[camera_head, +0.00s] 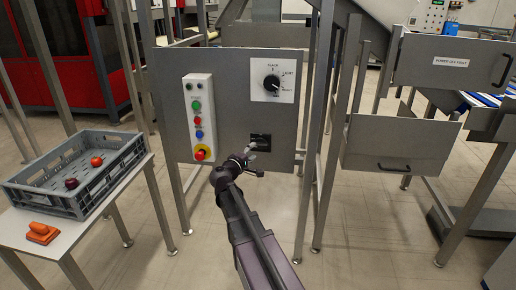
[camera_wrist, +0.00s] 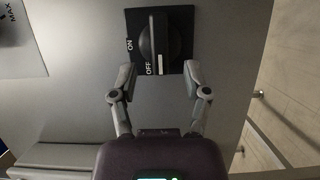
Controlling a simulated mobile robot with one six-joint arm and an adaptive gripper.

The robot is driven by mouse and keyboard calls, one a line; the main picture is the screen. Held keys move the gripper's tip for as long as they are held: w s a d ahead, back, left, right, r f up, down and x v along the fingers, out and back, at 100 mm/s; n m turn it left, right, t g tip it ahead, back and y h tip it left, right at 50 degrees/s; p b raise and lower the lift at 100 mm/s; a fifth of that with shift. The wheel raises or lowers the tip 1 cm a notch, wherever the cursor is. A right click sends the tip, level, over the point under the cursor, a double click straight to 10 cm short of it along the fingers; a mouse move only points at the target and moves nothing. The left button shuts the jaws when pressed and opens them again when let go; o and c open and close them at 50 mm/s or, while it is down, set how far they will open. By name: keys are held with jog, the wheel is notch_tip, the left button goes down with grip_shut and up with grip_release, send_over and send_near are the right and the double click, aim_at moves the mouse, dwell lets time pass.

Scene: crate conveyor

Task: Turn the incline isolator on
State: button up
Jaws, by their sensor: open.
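The incline isolator (camera_wrist: 153,40) is a black rotary switch on a black square plate, with ON and OFF lettering in the wrist view. Its white mark lies beside the OFF lettering. In the head view the isolator (camera_head: 260,141) sits at the lower right of the grey control panel, partly hidden by my gripper. My gripper (camera_wrist: 158,80) is open and empty, its fingers at either side of the isolator's near edge in the wrist view. I cannot tell whether they touch it. The gripper (camera_head: 247,157) also shows in the head view, just in front of the panel.
The panel (camera_head: 232,95) also bears a white button strip (camera_head: 199,115) with a red emergency stop and a black selector dial (camera_head: 271,82). A grey crate (camera_head: 60,199) with fruit and an orange object (camera_head: 42,233) stand on a table at left. Metal posts stand right of the panel.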

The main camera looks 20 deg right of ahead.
aim_at(258, 147)
jog(key=shift+x, duration=2.1)
grip_shut()
